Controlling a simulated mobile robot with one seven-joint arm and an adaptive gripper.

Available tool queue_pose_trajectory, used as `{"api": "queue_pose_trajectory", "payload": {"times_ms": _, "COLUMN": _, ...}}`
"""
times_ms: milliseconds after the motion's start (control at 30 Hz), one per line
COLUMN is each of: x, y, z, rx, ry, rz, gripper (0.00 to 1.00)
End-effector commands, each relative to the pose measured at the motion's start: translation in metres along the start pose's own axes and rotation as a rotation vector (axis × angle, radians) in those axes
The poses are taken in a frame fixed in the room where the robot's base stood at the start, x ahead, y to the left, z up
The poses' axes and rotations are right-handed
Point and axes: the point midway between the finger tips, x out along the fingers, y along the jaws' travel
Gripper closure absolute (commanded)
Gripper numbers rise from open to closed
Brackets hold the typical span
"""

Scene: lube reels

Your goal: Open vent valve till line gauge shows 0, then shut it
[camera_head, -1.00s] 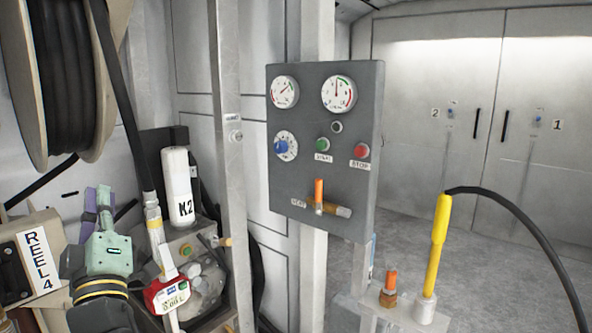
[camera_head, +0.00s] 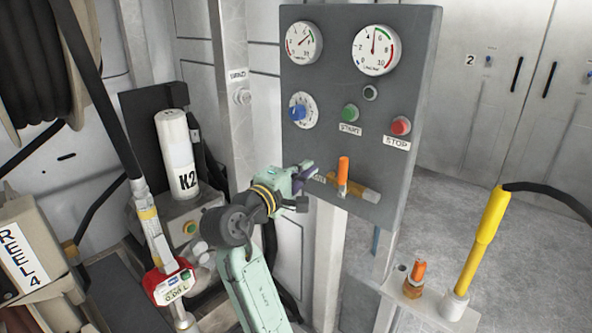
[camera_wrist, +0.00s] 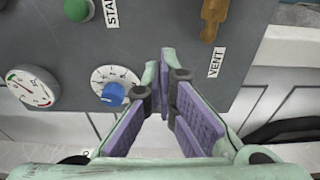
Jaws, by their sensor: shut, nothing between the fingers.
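The vent valve is a brass fitting (camera_head: 362,190) low on the grey panel, with an upright orange handle (camera_head: 343,172). In the wrist view, part of the brass (camera_wrist: 212,20) shows beside the VENT label (camera_wrist: 216,62). The line gauge (camera_head: 376,50) is the right-hand dial at the panel's top; its needle points nearly straight up, near mid-scale. My gripper (camera_head: 308,172) is shut and empty, just left of the orange handle and apart from it as far as I can tell. It partly covers the vent label. My fingers (camera_wrist: 163,65) also show in the wrist view.
The panel also carries another gauge (camera_head: 304,42), a blue knob (camera_head: 298,112), a green START button (camera_head: 350,113) and a red STOP button (camera_head: 400,125). A yellow nozzle (camera_head: 483,235) and a second orange-topped fitting (camera_head: 414,280) stand at the lower right.

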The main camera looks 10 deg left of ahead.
Motion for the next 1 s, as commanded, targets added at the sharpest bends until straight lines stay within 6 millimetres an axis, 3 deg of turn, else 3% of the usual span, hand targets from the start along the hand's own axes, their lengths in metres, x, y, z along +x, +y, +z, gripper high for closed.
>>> {"api": "queue_pose_trajectory", "payload": {"times_ms": 200, "x": 0.047, "y": 0.003, "z": 0.001, "rx": -0.001, "ry": -0.001, "rz": 0.000, "gripper": 1.00}}
{"api": "queue_pose_trajectory", "payload": {"times_ms": 500, "x": 0.031, "y": 0.001, "z": 0.034, "rx": 0.001, "ry": 0.002, "rz": 0.000, "gripper": 1.00}}
{"api": "queue_pose_trajectory", "payload": {"times_ms": 1000, "x": 0.030, "y": 0.001, "z": 0.037, "rx": 0.006, "ry": 0.002, "rz": 0.002, "gripper": 1.00}}
